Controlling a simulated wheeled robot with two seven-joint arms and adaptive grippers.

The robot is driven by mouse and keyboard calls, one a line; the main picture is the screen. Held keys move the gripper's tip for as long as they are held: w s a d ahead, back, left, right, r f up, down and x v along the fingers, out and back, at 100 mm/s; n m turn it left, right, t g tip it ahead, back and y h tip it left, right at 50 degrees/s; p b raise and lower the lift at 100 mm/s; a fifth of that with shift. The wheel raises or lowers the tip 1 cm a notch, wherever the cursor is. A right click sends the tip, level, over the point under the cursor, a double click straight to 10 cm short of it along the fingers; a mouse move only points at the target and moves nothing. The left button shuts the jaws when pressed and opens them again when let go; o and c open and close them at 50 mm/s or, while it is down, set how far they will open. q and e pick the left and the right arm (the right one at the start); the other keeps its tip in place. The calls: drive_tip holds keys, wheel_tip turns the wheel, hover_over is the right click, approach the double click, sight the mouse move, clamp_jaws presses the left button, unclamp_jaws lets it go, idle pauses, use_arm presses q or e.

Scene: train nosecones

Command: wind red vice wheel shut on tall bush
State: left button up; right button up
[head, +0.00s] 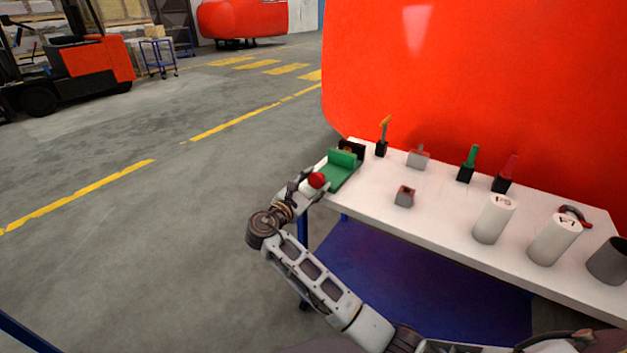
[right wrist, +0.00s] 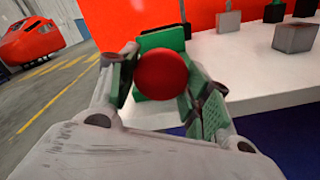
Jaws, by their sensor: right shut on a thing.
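The green vice (head: 343,169) stands at the left end of the white table. Its red wheel (head: 316,180) faces the table's left front corner. My right gripper (head: 313,184) is at this wheel, its arm reaching in from the lower right. In the right wrist view, the round red wheel (right wrist: 162,75) sits between the two green-padded fingers (right wrist: 165,82), which are shut on it. The vice's green body (right wrist: 163,39) shows behind the wheel. A small tan piece (head: 348,150) shows by the vice's far jaw; I cannot tell whether it is the tall bush. My left gripper is out of view.
The white table (head: 450,210) carries several dark blocks with coloured handles, a small grey block (head: 404,196), two white cylinders and a dark grey cup (head: 610,261). A large red nosecone (head: 470,80) stands behind it. The floor to the left is open.

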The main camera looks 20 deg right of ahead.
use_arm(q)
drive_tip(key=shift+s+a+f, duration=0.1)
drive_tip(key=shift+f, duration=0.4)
use_arm(e)
drive_tip(key=shift+m, duration=0.5)
drive_tip(key=shift+f, duration=0.1)
drive_tip(key=o, duration=1)
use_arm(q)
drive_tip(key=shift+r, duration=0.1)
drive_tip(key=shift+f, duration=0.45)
use_arm(e)
drive_tip(key=shift+n, duration=0.5)
drive_tip(key=shift+n+b, duration=0.95)
drive_tip(key=shift+n, duration=0.15)
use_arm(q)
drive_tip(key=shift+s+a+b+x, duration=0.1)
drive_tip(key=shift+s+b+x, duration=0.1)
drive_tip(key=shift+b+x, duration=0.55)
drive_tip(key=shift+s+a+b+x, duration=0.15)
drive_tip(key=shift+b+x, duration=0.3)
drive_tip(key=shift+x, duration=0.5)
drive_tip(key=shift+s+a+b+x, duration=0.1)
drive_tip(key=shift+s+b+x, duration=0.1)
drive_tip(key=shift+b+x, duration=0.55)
use_arm(e)
drive_tip(key=shift+n, duration=1.6)
